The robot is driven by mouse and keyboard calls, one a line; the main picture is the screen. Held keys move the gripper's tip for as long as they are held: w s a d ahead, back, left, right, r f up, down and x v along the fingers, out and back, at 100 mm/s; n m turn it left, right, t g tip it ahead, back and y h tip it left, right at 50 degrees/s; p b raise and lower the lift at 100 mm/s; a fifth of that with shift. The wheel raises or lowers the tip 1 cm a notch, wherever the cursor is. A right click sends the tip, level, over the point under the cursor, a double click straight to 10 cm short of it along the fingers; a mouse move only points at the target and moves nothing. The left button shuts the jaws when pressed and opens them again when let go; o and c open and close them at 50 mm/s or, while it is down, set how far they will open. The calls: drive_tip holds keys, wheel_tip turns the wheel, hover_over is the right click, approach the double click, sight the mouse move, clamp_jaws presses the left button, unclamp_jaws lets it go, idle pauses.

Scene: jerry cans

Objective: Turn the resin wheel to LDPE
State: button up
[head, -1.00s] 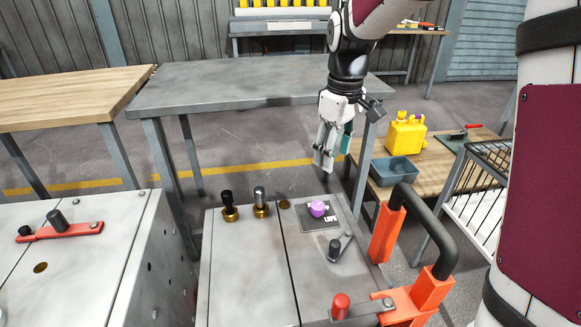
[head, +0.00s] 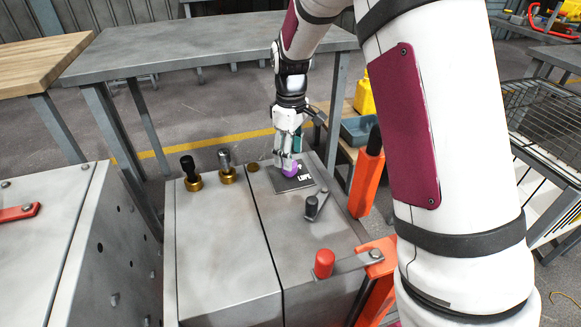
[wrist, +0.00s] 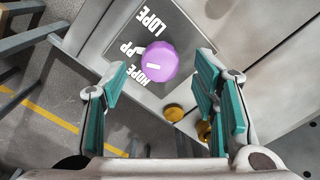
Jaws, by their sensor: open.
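The resin wheel (head: 290,171) is a purple knob on a dark plate (head: 305,183) on top of the grey machine. In the wrist view the wheel (wrist: 159,59) carries a short white mark on its lower-left part. White labels LDPE, PP and HDPE stand on the plate (wrist: 178,22) along the wheel's left side. The exact label the mark faces is hard to tell. My gripper (head: 287,157) is open, directly above the wheel and pointing down. In the wrist view its teal-padded fingers (wrist: 160,80) stand to either side of the wheel, without visible contact.
Two brass-based plungers (head: 226,170) stand left of the plate. A small dark crank (head: 315,207) and a red-knobbed lever (head: 325,263) lie nearer me. An orange handle post (head: 367,175) rises at the right. A grey table (head: 200,55) stands behind.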

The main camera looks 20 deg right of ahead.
drive_tip(key=shift+f+b, duration=0.45)
drive_tip(key=shift+f, duration=1.35)
drive_tip(key=c, duration=1.2)
